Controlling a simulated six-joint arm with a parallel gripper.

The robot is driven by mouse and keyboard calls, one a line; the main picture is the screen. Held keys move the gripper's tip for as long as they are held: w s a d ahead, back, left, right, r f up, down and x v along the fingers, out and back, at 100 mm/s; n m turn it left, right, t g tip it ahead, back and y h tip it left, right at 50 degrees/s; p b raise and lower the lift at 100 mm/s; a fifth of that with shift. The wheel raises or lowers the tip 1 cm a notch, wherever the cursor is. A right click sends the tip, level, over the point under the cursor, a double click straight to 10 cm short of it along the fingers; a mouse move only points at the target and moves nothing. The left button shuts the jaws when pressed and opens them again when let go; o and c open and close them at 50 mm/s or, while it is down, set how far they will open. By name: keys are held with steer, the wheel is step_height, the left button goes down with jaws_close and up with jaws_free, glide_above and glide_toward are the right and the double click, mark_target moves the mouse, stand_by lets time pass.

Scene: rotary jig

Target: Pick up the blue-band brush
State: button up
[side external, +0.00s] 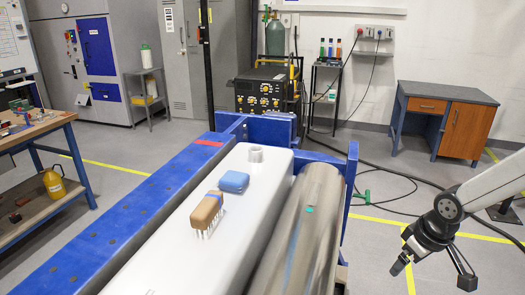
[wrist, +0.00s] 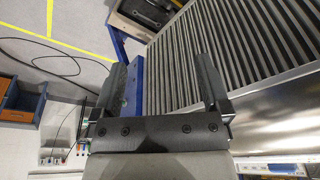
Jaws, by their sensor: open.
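A brown brush (side external: 207,211) with white bristles pointing down and a small bluish band near its far end rests on the white bed of the jig in the side view. My gripper (side external: 433,275) hangs at the far right of that view, well apart from the brush and beyond the steel roller. Its two fingers are spread with nothing between them. They also show spread and empty in the wrist view (wrist: 167,85), where the brush is not in sight.
A blue block (side external: 233,181) lies just behind the brush. The white bed (side external: 150,262) lies between a blue beam (side external: 95,232) and a steel roller (side external: 302,225). A ridged grey surface (wrist: 235,50) fills the wrist view's upper right.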

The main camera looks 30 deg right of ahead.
mark_target(208, 203)
stand_by(0.3)
